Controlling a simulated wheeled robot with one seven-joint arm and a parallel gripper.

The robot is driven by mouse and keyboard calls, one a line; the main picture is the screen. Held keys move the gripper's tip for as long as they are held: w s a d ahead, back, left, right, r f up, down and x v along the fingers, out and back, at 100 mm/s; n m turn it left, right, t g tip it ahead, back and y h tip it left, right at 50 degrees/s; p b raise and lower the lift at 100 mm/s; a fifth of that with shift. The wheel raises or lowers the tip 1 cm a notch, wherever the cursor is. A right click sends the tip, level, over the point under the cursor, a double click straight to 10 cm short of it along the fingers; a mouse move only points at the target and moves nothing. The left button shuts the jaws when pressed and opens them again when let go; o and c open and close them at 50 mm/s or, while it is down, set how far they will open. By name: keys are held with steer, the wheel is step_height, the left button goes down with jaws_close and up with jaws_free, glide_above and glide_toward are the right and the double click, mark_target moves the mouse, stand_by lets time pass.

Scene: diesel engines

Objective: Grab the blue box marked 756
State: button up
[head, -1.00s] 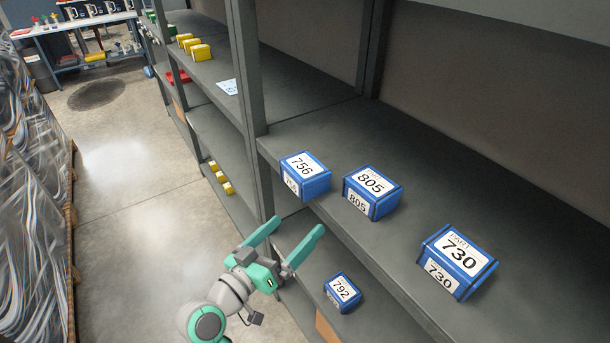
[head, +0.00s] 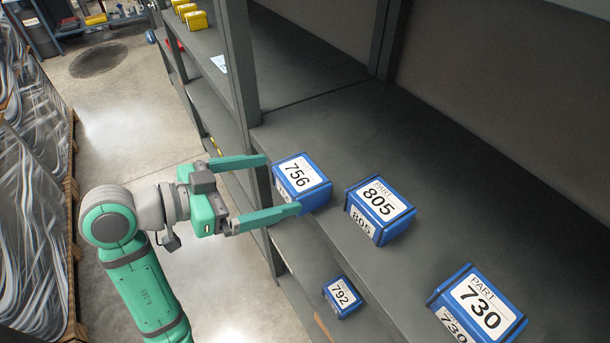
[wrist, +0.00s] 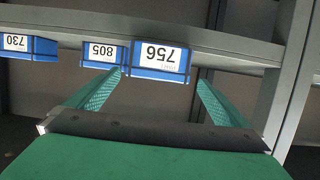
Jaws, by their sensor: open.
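The blue box marked 756 (head: 301,182) sits at the front edge of the upper shelf, beside the upright post. My gripper (head: 283,184) is open, with its two green fingers pointing at the box from the aisle side. In the head view the fingertips reach the near side of the box; I cannot tell whether they touch it. In the wrist view the box 756 (wrist: 160,58) appears upside down, ahead of and between the fingers (wrist: 160,78), nearer the left one. Nothing is held.
Blue box 805 (head: 380,208) stands just right of 756, and box 730 (head: 478,305) farther right. Box 792 (head: 342,297) lies on the shelf below. A grey post (head: 240,65) rises left of 756. The shelf behind the boxes is bare.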

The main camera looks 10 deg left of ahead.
mark_target(300, 177)
steer(key=shift+x, duration=3.7)
steer(key=shift+s+d, duration=0.1)
steer(key=shift+d, duration=0.05)
steer(key=shift+c, duration=0.3)
steer(key=c, duration=1.3)
steer(key=shift+r, duration=0.1)
steer(key=shift+r, duration=0.1)
